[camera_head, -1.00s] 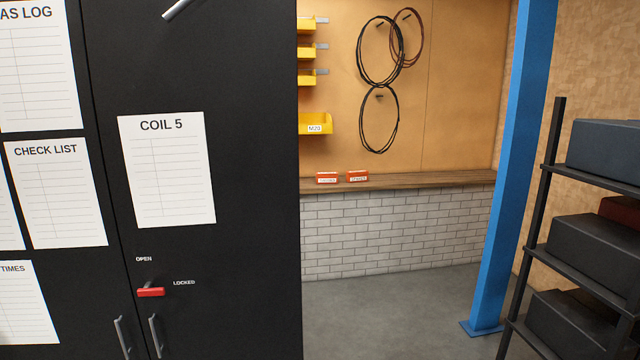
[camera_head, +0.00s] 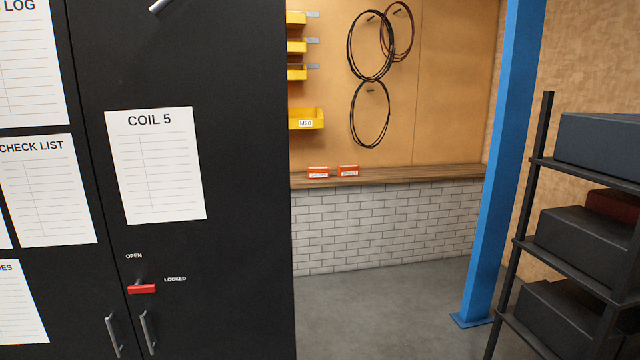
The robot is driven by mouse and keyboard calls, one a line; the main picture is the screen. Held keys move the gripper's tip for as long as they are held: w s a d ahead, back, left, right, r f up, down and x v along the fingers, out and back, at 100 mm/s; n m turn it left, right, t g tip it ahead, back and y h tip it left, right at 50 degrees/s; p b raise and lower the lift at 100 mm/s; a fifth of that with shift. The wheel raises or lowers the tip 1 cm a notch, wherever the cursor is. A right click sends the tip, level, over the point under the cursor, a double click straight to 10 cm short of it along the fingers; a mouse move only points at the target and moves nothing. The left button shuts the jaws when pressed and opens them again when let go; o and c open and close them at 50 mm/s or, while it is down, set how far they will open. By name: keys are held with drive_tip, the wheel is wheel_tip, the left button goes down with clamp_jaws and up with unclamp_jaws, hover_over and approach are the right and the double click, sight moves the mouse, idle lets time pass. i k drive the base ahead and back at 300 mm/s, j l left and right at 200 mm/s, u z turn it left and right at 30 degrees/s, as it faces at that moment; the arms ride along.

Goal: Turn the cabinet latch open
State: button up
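The black cabinet (camera_head: 240,180) fills the left of the view, with its doors shut. The cabinet latch (camera_head: 142,289) is a small red handle low on the right door. It lies about level, its right end toward the word LOCKED (camera_head: 175,279). The word OPEN (camera_head: 134,256) is above the latch. Two grey door handles (camera_head: 112,335) (camera_head: 148,332) stand upright below it, on either side of the door seam. My gripper is not in view.
Paper sheets, one marked COIL 5 (camera_head: 155,165), hang on the doors. Grey floor (camera_head: 380,310) lies open right of the cabinet. A blue post (camera_head: 495,180) and a black shelf rack with dark boxes (camera_head: 590,240) stand at right. A wooden counter (camera_head: 430,174) runs along the back.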

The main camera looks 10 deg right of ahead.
sight(139, 287)
drive_tip(key=i+j+u, duration=0.1)
drive_tip(key=i+u, duration=0.45)
drive_tip(key=u, duration=0.25)
drive_tip(key=i+l+u, duration=0.1)
drive_tip(key=i+u, duration=0.3)
drive_tip(key=k, duration=0.1)
